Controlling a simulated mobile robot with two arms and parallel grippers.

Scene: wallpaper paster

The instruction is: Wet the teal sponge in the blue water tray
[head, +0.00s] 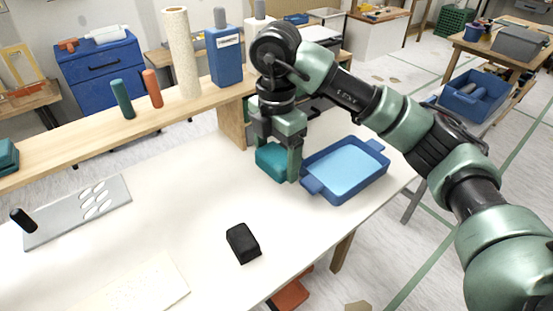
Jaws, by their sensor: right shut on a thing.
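The teal sponge (271,160) is in the head view, right of the middle, just left of the blue water tray. My right gripper (280,150) points down and is shut on the sponge; one finger shows in front of its right side. I cannot tell whether the sponge touches the table. The blue water tray (338,200) lies on the white table with light blue water (347,168) inside. Its left handle is close to the gripper finger. My left gripper is not in view.
A black block (242,243) lies on the white table (180,225). A grey plate with slots (70,218) is at the left. A wooden shelf (150,128) behind holds a paper roll (181,55), a blue bottle (225,55) and two handles. The table's middle is clear.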

